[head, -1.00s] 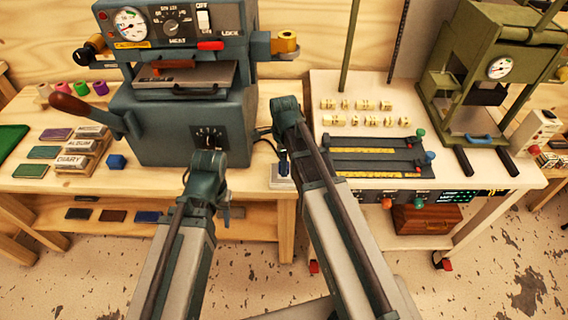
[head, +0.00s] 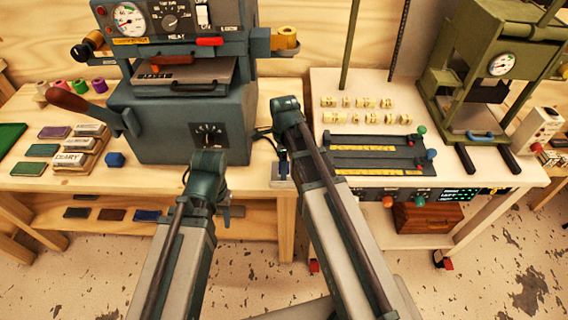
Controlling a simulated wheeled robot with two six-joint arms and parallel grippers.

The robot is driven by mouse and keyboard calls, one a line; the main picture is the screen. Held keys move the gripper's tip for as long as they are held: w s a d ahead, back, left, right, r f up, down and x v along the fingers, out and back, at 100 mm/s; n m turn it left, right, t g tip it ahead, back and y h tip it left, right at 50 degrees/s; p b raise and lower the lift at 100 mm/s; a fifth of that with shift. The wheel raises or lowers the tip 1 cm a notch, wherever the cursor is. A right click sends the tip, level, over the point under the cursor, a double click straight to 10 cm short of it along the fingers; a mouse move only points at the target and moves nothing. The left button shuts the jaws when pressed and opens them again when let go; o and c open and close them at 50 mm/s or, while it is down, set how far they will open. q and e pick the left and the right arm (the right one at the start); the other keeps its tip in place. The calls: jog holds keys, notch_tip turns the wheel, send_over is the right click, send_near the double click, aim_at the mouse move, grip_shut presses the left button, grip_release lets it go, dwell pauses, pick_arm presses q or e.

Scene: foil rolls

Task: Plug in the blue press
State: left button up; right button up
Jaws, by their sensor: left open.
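The blue press (head: 180,118) is a blue-grey machine with a gauge, a dial and a red-brown lever, standing on the left wooden table. A dark cable (head: 264,134) comes out at its right side. A small dark piece, perhaps its plug (head: 283,166), shows above a pale box at the table's right edge, beside my right arm. I cannot tell whether it is seated in anything. My left gripper (head: 225,211) is open and empty in front of the table, below the press; its tips are small and partly hidden by the wrist.
A white bench (head: 475,190) on the right carries a green press (head: 490,85), brass type pieces (head: 358,103) and a dark slide fixture (head: 375,152). Stamps (head: 72,158), foil rolls and pads lie left of the blue press. A gap separates the tables.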

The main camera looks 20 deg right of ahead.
jog(key=shift+r, duration=0.1)
notch_tip(320, 180, up, 14)
jog(key=p, duration=1.4)
jog(key=shift+f, duration=0.2)
jog(key=s+a+n, duration=0.5)
jog(key=s+n, duration=0.2)
jog(key=n, duration=0.5)
jog(key=s+a+n+h, duration=0.1)
jog(key=s+a+n, duration=0.4)
jog(key=n, duration=0.8)
jog(key=shift+s+a, duration=0.25)
jog(key=shift+s, duration=0.9)
